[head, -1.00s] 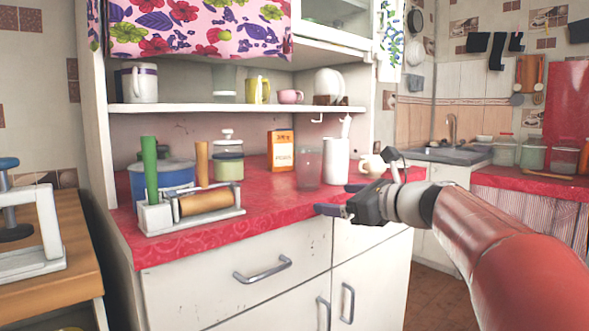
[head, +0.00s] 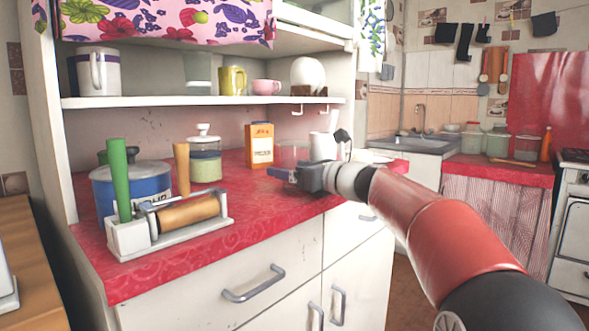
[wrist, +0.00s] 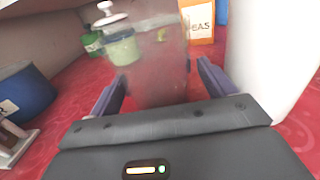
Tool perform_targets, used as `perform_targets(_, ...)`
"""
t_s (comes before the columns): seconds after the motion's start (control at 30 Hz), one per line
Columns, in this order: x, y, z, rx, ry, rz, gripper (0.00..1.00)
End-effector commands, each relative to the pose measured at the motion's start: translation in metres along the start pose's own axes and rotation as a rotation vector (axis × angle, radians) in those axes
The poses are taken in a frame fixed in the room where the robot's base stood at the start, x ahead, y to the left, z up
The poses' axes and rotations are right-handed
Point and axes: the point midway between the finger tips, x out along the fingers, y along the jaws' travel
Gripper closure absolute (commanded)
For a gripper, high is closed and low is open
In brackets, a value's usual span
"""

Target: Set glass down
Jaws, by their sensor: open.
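The clear glass (head: 291,153) stands upright on the red oilcloth counter (head: 250,205), partly hidden behind my gripper (head: 280,174) in the head view. In the wrist view the glass (wrist: 158,72) is see-through and sits between my two open fingers (wrist: 162,88), with a gap showing near each finger. Its base appears to rest on the red cloth, though my gripper body hides its lowest part.
A tall white container (wrist: 268,55) stands close to the right finger. An orange box (head: 259,145), a lidded green jar (head: 205,155), a blue pot (head: 145,193) and a roller stand (head: 185,232) are farther left. Cloth in front of the roller is clear.

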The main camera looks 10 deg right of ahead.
Motion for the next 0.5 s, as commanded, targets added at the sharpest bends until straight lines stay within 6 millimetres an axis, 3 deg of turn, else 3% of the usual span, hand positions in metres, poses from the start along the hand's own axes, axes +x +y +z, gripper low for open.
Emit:
perform_targets(0.1, 0.0111, 0.0007, 0.001, 0.0, -0.001, 0.001, 0.18)
perform_targets(0.37, 0.0124, 0.0006, 0.0005, -0.001, 0.0, 0.0, 0.19)
perform_targets(0.5, 0.0123, 0.0006, 0.0005, -0.001, 0.0, 0.0, 0.37)
